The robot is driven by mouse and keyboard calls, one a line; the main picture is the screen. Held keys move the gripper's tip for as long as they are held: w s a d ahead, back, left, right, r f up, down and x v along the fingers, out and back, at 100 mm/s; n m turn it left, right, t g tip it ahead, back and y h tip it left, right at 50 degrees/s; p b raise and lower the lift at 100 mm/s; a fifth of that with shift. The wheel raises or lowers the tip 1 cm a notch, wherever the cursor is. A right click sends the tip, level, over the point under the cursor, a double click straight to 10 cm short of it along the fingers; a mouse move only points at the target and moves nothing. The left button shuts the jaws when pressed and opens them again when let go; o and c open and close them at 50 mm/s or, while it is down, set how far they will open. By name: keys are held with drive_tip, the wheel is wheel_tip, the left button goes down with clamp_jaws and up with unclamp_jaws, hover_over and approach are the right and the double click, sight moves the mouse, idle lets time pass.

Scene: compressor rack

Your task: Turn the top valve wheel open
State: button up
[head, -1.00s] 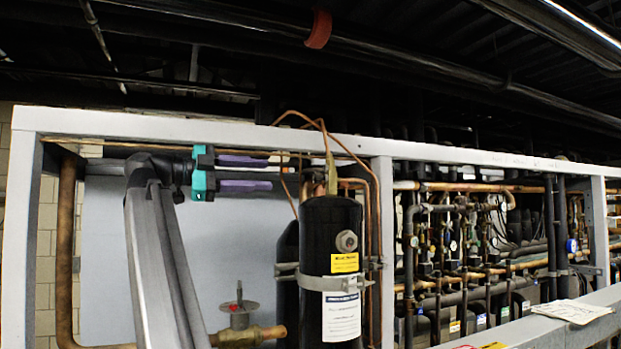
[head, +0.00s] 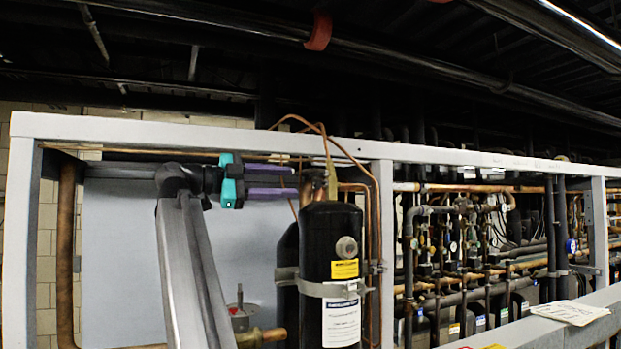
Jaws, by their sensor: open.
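My arm partly hides the wheel and valve. I cannot tell if it is the top wheel; no other wheel shows clearly. My gripper (head: 294,181), with purple fingers on a teal and dark body, is open and points right. It is well above the valve wheel, with its fingertips near the black cylinder's top. Nothing is visible between the fingers.
A black cylinder (head: 329,250) with yellow and white labels stands right of the wheel, with thin copper tubes (head: 371,205) looping over it. A white frame beam (head: 180,131) runs above my gripper. Dense pipework (head: 465,235) fills the right bay. A pale panel (head: 120,260) lies behind.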

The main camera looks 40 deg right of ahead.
sight(314, 183)
drive_tip(key=shift+p+x, duration=1.55)
drive_tip(key=shift+x, duration=2.2)
drive_tip(key=shift+c, duration=0.4)
drive_tip(key=c, duration=1)
